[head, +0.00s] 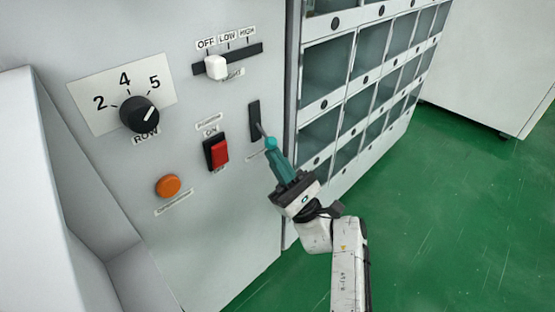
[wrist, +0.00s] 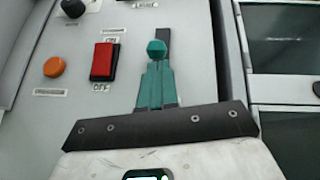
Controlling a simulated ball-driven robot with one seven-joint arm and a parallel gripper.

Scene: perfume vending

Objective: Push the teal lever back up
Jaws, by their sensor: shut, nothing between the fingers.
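The teal lever (head: 271,143) has a round knob on a thin rod that comes out of a dark vertical slot (head: 254,121) in the grey panel. The rod points down and outward, with the knob near the height of the slot's lower end. My gripper (head: 277,157) is shut and empty, its teal fingers right at the knob from below. In the wrist view the knob (wrist: 157,47) sits just beyond the fingertips (wrist: 156,64). I cannot tell whether they touch it. The rod is mostly hidden behind the knob there.
Left of the lever are a red rocker switch (head: 219,153), an orange button (head: 168,186) and a black row dial (head: 139,114). A white slider (head: 216,67) is above. Open compartments (head: 327,74) line the right side. The green floor (head: 450,200) is clear.

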